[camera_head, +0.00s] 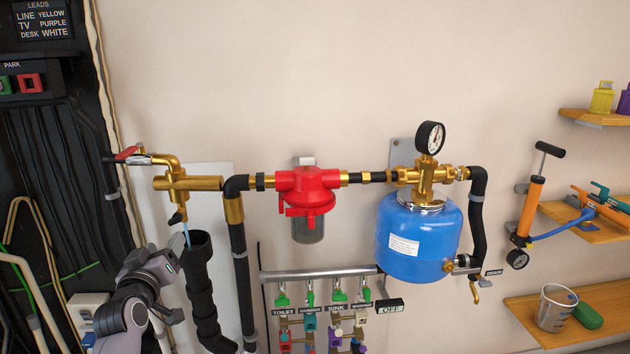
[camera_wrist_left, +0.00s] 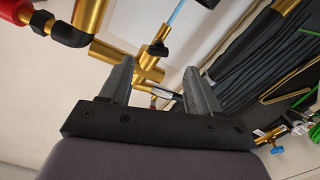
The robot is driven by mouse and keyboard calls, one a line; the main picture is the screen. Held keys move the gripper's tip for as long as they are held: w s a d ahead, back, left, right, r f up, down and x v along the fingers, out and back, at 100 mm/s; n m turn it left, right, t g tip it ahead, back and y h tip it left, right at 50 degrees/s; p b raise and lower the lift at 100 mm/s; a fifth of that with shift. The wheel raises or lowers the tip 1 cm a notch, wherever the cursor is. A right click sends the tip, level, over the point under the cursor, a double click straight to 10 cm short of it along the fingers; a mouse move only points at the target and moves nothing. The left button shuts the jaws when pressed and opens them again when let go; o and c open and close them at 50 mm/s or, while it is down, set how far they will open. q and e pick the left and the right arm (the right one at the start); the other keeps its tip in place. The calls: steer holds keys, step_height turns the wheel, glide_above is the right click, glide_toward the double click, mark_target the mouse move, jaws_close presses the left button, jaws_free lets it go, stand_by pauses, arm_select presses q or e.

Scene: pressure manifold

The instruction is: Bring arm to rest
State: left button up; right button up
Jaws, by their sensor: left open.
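My left gripper (camera_head: 172,258) is at the lower left of the head view, near the top of a black corrugated drain pipe (camera_head: 201,290) and below a brass tap (camera_head: 178,183). In the left wrist view its two fingers (camera_wrist_left: 160,78) stand apart with nothing held between them. Brass fittings (camera_wrist_left: 148,62) show beyond the fingers. A thin light-blue stream (camera_head: 186,236) runs from the tap's outlet toward the drain pipe; it also shows in the left wrist view (camera_wrist_left: 178,14). My right gripper is not in view.
A red filter (camera_head: 308,180), a blue tank (camera_head: 418,236) with a gauge (camera_head: 430,138), and a labelled valve manifold (camera_head: 318,274) line the wall. A black cable panel (camera_head: 62,150) is at the left. Wooden shelves (camera_head: 560,340) with an orange pump (camera_head: 530,205) nearby are at the right.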

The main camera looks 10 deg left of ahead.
arm_select(q)
steer(key=s+d+f+m+g+h+p, duration=0.1)
steer(key=s+d+f+m+g+h, duration=0.2)
steer(key=s+f, duration=0.5)
steer(key=s+d+f+m+h, duration=0.1)
steer(key=s+d+f+m, duration=0.2)
steer(key=s+d+f, duration=0.5)
steer(key=s+d+f+m+g, duration=0.1)
steer(key=s+d+f, duration=0.1)
steer(key=s, duration=0.3)
steer(key=s+d+f+m+g+h+p, duration=0.1)
steer(key=s+d+f, duration=0.1)
steer(key=s+f, duration=0.2)
steer(key=s+d+f+m+g+h, duration=0.1)
steer(key=s+d+f+g, duration=0.1)
steer(key=s, duration=0.5)
steer(key=shift+d+f, duration=0.3)
steer(key=shift+f, duration=0.55)
steer(key=shift+w, duration=0.1)
